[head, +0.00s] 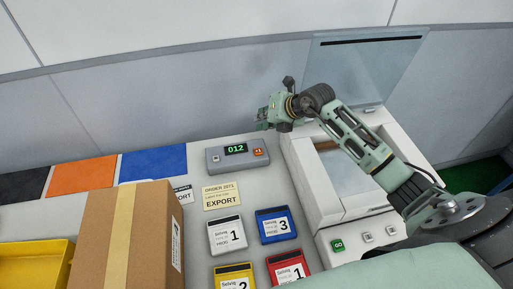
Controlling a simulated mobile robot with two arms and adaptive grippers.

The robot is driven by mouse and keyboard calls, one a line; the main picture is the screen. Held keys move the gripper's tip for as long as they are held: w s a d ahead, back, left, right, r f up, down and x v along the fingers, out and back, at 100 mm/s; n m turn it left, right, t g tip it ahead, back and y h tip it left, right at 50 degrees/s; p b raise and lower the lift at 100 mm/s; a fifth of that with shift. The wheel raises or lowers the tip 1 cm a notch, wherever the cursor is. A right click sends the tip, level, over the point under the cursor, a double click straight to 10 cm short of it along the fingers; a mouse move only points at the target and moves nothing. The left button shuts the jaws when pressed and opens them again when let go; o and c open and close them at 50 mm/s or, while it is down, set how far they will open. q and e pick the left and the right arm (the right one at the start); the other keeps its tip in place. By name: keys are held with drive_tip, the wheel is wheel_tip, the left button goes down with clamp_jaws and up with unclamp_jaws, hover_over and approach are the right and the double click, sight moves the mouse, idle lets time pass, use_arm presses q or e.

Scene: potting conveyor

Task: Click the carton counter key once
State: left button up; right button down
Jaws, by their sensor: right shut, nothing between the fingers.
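The carton counter (228,163) is a grey box on the light bench in the middle of the head view. Its green display (236,149) reads 012. An orange key (258,152) marked +1 is at its right end, and a small pale button is at its left end. My right gripper (265,120) is shut and empty. In the picture it is just above the orange key, and the key is not covered. I cannot tell its exact height over the counter. My left gripper is not in view.
A white machine with a raised clear lid (360,65) stands to the right under my right arm. A cardboard box (100,240) and yellow bin (30,265) are at left. Numbered cards, an export card (221,196) and coloured mats (154,161) lie on the bench.

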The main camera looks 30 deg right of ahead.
drive_tip(key=b, duration=0.7)
hover_over(261, 147)
wheel_tip(261, 147, down, 9)
drive_tip(key=shift+w+r, duration=0.15)
idle(1.0)
drive_tip(key=shift+f, duration=0.5)
